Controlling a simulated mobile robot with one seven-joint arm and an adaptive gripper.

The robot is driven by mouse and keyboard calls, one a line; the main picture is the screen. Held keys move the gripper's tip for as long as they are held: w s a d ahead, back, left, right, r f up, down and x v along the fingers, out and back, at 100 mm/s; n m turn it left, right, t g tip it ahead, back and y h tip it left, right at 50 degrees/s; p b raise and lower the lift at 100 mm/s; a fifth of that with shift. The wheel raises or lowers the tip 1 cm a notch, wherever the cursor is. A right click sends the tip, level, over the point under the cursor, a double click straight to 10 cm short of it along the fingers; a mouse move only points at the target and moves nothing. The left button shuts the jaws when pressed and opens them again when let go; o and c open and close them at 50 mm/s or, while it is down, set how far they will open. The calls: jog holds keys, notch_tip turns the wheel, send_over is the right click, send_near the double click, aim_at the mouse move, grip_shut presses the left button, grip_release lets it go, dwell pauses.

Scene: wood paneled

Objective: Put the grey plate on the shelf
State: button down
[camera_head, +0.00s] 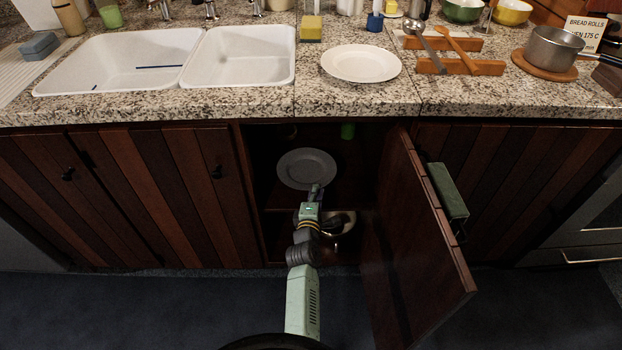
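The grey plate (305,165) is inside the open cabinet under the counter, at the level of the upper shelf (348,198). My arm reaches into the cabinet from the front. My gripper (316,190) is at the plate's near edge and overlaps it in the picture. The fingers are small and dark, so I cannot tell whether they are shut on the rim or only beside it. I also cannot tell whether the plate rests on the shelf or is held just above it.
The cabinet door (412,240) stands open to the right of my arm. A pale bowl or pan (345,226) is in the lower compartment. A green item (347,131) is at the back of the cabinet. A white plate (360,63) lies on the counter, right of the double sink (240,55).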

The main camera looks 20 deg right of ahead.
notch_tip(320, 180, down, 9)
jog(key=b, duration=0.6)
jog(key=shift+f, duration=0.2)
jog(key=c, duration=1.8)
grip_release()
jog(key=shift+s+f, duration=0.1)
